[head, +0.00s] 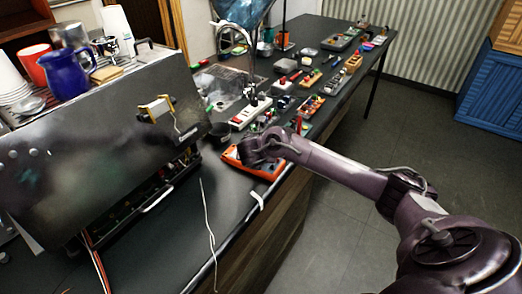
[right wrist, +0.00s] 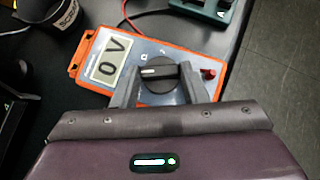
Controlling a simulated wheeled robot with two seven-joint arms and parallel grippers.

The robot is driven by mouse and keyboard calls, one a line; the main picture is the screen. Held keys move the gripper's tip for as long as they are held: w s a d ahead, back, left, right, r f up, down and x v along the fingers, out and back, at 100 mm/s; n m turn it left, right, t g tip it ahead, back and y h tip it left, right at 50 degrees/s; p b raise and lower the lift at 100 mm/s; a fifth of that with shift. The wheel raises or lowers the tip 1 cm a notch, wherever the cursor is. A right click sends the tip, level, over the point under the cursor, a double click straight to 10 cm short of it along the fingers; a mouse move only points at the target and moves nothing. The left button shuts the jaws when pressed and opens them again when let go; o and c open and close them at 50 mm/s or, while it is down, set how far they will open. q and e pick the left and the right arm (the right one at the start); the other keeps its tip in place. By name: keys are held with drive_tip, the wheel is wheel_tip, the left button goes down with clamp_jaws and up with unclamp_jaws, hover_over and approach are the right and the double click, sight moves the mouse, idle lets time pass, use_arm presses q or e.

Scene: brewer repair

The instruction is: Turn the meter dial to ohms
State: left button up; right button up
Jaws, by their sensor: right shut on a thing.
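The orange-rimmed meter (head: 267,171) lies on the dark bench near its front edge in the head view, largely hidden under my right gripper (head: 268,146). In the right wrist view the meter (right wrist: 92,46) shows a grey face, and its display (right wrist: 107,58) reads "0 V". The black dial (right wrist: 157,78) has a white pointer line that points left. My right gripper (right wrist: 163,94) has its two fingers on either side of the dial and is shut on it. An ohm-like mark shows just above the dial. My left gripper is not in view.
A large metal brewer (head: 100,130) stands at the left, with a blue pitcher (head: 66,75) on top. A white power strip (head: 250,112) and several small trays line the bench beyond the meter. A white cable (head: 209,225) lies on bare bench in front.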

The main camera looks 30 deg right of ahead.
drive_tip(key=m, duration=0.1)
drive_tip(key=m+g+h+p, duration=0.2)
drive_tip(key=shift+w+a+r+m, duration=0.25)
drive_tip(key=shift+w+a+m, duration=0.05)
drive_tip(key=shift+m, duration=0.1)
drive_tip(key=m+g, duration=0.1)
drive_tip(key=m+g+p, duration=0.1)
drive_tip(key=shift+w+a+f+m+h, duration=0.1)
drive_tip(key=shift+w+f+m+h, duration=0.1)
drive_tip(key=shift+m+h, duration=0.2)
drive_tip(key=shift+w+m+g, duration=0.1)
drive_tip(key=shift+m+g, duration=0.5)
drive_tip(key=shift+m, duration=0.1)
drive_tip(key=shift+w+m+g, duration=0.15)
drive_tip(key=shift+m+g, duration=0.85)
drive_tip(key=shift+m, duration=0.2)
drive_tip(key=o, duration=1)
